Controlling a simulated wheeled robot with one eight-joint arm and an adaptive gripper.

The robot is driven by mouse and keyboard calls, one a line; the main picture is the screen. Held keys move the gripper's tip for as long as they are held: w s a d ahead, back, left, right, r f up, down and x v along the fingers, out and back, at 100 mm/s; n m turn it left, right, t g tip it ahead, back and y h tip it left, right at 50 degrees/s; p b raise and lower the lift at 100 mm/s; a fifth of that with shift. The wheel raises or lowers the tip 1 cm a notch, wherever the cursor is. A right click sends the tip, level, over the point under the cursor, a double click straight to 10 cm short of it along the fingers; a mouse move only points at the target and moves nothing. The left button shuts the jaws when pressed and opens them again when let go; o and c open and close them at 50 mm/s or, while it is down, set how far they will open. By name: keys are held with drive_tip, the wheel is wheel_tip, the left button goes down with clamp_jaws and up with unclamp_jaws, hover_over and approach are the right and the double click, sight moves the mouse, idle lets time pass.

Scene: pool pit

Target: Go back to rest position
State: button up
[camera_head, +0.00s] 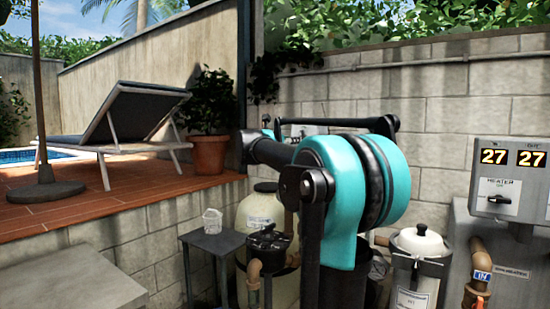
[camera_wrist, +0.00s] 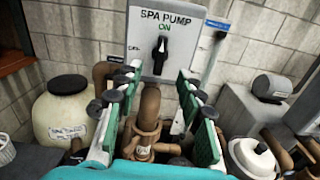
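My gripper (camera_wrist: 158,80) is open in the wrist view, its two green-and-black fingers apart with nothing between them. Past the fingertips is the grey spa pump switch box (camera_wrist: 177,40), its black knob upright and a green ON above it. Whether the fingers touch the box cannot be told, but a gap seems to show. In the head view my teal and black arm fills the middle and hides the gripper and most of the spa pump box.
A small grey table (camera_head: 212,243) holds a white basket (camera_head: 212,221). A cream tank (camera_wrist: 68,115), brown pipes (camera_wrist: 148,125) and a white-lidded canister (camera_head: 420,243) crowd the pit. The heater box (camera_head: 505,180) is right. A raised deck (camera_head: 110,195) with a lounger (camera_head: 125,115) is left.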

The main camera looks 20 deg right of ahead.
drive_tip(key=w+a+f+n+t+y, duration=0.1)
drive_tip(key=a+f+n+t+y, duration=0.25)
drive_tip(key=a+n, duration=0.4)
drive_tip(key=w+a+f+n+t+y, duration=0.1)
drive_tip(key=a+f+n+t+y, duration=0.3)
drive_tip(key=n, duration=0.6)
drive_tip(key=s+a+f+n+g+y, duration=0.2)
drive_tip(key=s+a+f+n+y, duration=0.3)
drive_tip(key=f+n, duration=0.35)
drive_tip(key=s+a+f+n+g+y, duration=0.1)
drive_tip(key=s+a+f+n+y, duration=0.2)
drive_tip(key=a+f+n+y, duration=0.35)
drive_tip(key=s+a+f+n+g+h, duration=0.1)
drive_tip(key=s+f+n+g, duration=0.2)
drive_tip(key=s+f+n, duration=0.5)
drive_tip(key=s+f+n+g+h, duration=0.1)
drive_tip(key=s+f+g, duration=0.35)
drive_tip(key=f, duration=0.85)
drive_tip(key=s+d+f+n+g+h, duration=0.1)
drive_tip(key=s+d+f+n, duration=0.1)
drive_tip(key=s+f, duration=0.4)
drive_tip(key=s+d+f+n+g+h, duration=0.1)
drive_tip(key=s+d+f+n+g, duration=0.1)
drive_tip(key=s+f, duration=0.4)
drive_tip(key=s+d+n, duration=0.1)
drive_tip(key=s, duration=0.3)
drive_tip(key=shift+s+h, duration=0.3)
